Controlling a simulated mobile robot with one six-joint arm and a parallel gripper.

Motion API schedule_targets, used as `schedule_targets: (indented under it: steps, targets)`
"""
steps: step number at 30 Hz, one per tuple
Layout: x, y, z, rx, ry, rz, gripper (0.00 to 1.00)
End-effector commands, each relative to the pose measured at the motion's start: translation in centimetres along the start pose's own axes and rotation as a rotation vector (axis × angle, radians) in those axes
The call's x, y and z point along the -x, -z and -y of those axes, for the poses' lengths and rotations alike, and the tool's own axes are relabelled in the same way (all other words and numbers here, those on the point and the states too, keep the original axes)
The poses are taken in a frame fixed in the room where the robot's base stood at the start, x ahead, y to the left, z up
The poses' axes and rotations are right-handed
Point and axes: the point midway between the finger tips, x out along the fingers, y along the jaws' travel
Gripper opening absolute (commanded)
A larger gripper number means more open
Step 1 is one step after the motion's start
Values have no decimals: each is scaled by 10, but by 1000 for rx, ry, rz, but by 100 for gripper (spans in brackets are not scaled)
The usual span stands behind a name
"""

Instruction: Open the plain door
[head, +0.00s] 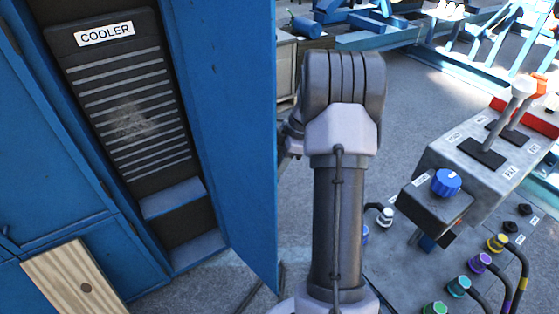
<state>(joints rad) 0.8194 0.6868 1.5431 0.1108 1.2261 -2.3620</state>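A blue door (225,110) with no label on its visible face stands swung out from the blue cabinet (35,130) in the head view. Beside it the cabinet is open, showing a dark slatted unit (128,110) labelled COOLER. I cannot tell from its visible face whether this is the plain door. My arm stands upright just right of the door. A small grey part of it shows by the door's free edge, mostly hidden behind the larger link. My gripper's fingers cannot be made out, and I cannot tell whether they touch the door.
A wooden board (75,280) is at lower left, against the cabinet. A grey control console (480,165) with a blue knob (446,182), levers and several coloured cable plugs stands at right. Blue steel frames (400,35) are at the back. Grey floor (425,95) is open between.

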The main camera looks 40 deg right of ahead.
Motion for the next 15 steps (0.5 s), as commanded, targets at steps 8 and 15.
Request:
schedule_targets:
  steps: [8,15]
  targets:
    - [77,2,-1,0,-5,2,34]
    - [148,2,-1,-1,-4,1,34]
